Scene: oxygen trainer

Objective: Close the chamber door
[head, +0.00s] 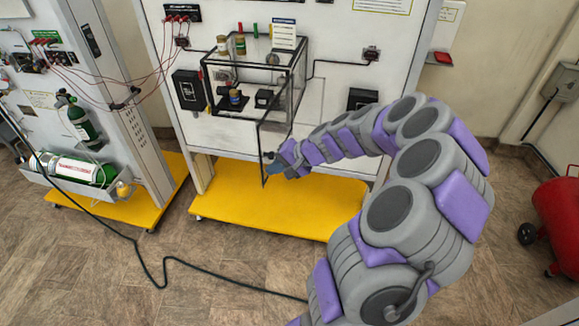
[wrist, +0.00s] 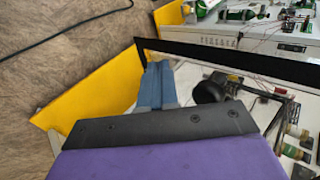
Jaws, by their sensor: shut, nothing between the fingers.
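The chamber (head: 225,108) is a clear box with a black frame, mounted on the white panel. Its clear door (head: 259,140) stands open, swung out toward me from the chamber's right side. In the wrist view the door's black edge (wrist: 240,58) runs across the picture, and a round black knob (wrist: 208,90) shows beside the fingers. My gripper (head: 271,162) is at the lower part of the open door, with its blue fingers (wrist: 157,76) shut and empty. The fingers overlap the door edge in view; I cannot tell whether they touch it.
The panel stands on a yellow base (head: 240,203). A second panel with green cylinders (head: 82,122) is at left, a red tank (head: 560,215) at right. A black cable (head: 150,270) crosses the floor.

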